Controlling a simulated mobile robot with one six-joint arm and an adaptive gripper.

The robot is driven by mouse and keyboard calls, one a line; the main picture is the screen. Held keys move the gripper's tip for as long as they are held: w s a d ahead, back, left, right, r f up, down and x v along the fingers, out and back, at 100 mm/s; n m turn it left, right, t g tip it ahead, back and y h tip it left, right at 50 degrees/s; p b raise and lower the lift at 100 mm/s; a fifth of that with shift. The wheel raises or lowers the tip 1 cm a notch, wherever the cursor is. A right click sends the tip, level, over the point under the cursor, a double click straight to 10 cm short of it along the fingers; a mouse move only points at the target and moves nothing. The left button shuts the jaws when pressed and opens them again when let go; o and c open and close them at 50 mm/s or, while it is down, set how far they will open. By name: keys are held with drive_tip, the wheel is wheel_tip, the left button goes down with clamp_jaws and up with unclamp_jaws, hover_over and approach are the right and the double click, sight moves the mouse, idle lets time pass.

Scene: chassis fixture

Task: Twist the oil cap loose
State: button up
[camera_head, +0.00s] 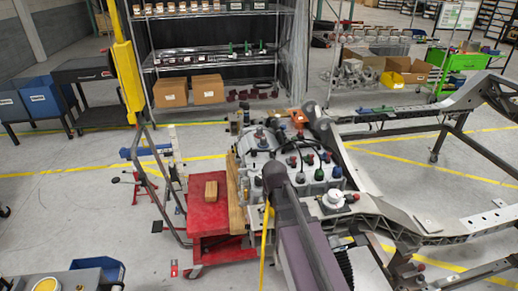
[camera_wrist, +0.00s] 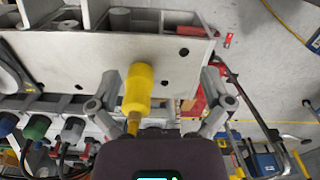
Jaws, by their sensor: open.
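Several coloured caps sit on the engine (camera_head: 262,140) in the head view, among them a green cap (camera_head: 291,177) and a red-topped one (camera_head: 298,144). I cannot tell for sure which is the oil cap. In the wrist view, a green cap (camera_wrist: 37,127) and a blue cap (camera_wrist: 8,122) are at the lower left. My gripper (camera_wrist: 160,80) is open, its two fingers spread wide. A yellow cylindrical piece (camera_wrist: 138,88) with a thin neck shows between the fingers, nearer the left one; no contact is visible. My arm hides part of the engine in the head view.
A red cart (camera_head: 207,215) with a wooden block (camera_head: 211,190) stands left of the engine. The grey chassis frame (camera_head: 400,215) extends right. A yellow post (camera_head: 128,80) rises at the left. Shelves with cardboard boxes (camera_head: 207,90) stand behind. Open floor lies at the left.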

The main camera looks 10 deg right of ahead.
sight(260, 178)
drive_tip(key=w+r+n+p, duration=0.2)
drive_tip(key=w+r+p, duration=0.2)
drive_tip(key=w, duration=0.6)
drive_tip(key=w+r+n+p, duration=0.2)
drive_tip(key=w+r+p, duration=0.3)
drive_tip(key=w, duration=0.6)
drive_tip(key=shift+w+r+n, duration=0.25)
drive_tip(key=shift+r+n, duration=0.05)
drive_tip(key=shift+r, duration=0.3)
drive_tip(key=shift+d+f, duration=0.1)
drive_tip(key=shift+f, duration=0.15)
wheel_tip(260, 178, down, 13)
drive_tip(key=b, duration=1.4)
drive_tip(key=shift+f, duration=0.15)
clamp_jaws()
